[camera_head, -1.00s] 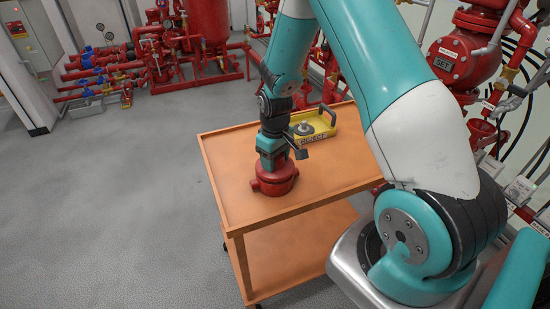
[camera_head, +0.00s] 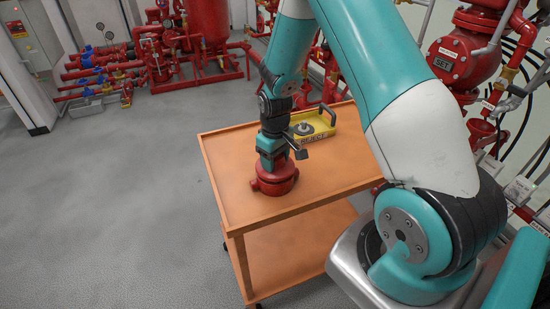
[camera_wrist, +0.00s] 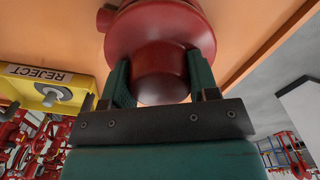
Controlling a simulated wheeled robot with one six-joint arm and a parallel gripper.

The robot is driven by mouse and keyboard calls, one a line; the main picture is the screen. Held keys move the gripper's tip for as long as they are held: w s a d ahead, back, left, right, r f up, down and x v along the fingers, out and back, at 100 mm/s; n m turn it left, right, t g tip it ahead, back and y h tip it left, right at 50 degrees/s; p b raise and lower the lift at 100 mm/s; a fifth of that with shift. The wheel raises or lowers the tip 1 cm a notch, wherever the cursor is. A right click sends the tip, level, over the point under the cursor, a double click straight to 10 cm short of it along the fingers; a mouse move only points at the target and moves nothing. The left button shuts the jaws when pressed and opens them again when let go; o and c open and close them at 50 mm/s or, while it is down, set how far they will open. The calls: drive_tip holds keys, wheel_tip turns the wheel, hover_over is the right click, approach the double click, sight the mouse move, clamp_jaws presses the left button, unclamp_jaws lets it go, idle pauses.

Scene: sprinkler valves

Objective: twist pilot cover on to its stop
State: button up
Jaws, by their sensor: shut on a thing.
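The red pilot body with its cover (camera_head: 274,181) stands upright on the orange cart. In the wrist view the round red cover (camera_wrist: 160,72) sits between the two green fingers of my gripper (camera_wrist: 160,80), against a wider red flange (camera_wrist: 150,30). My gripper (camera_head: 270,163) points straight down from above and is shut on the cover. The seam between cover and body is too small to judge in the head view, so how far the cover is turned cannot be told.
The orange cart top (camera_head: 235,170) is clear to the left and front. A yellow REJECT tray (camera_head: 326,125) with a grey round part (camera_head: 304,129) stands just behind my gripper. Red pipework (camera_head: 465,55) rises at the right, beyond my arm.

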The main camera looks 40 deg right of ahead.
drive_tip(key=shift+f+b, duration=0.3)
drive_tip(key=shift+f, duration=0.2)
drive_tip(key=m, duration=0.3)
idle(0.4)
drive_tip(key=shift+m+p, duration=0.4)
drive_tip(key=shift+m, duration=1.4)
drive_tip(key=shift+m, duration=1.6)
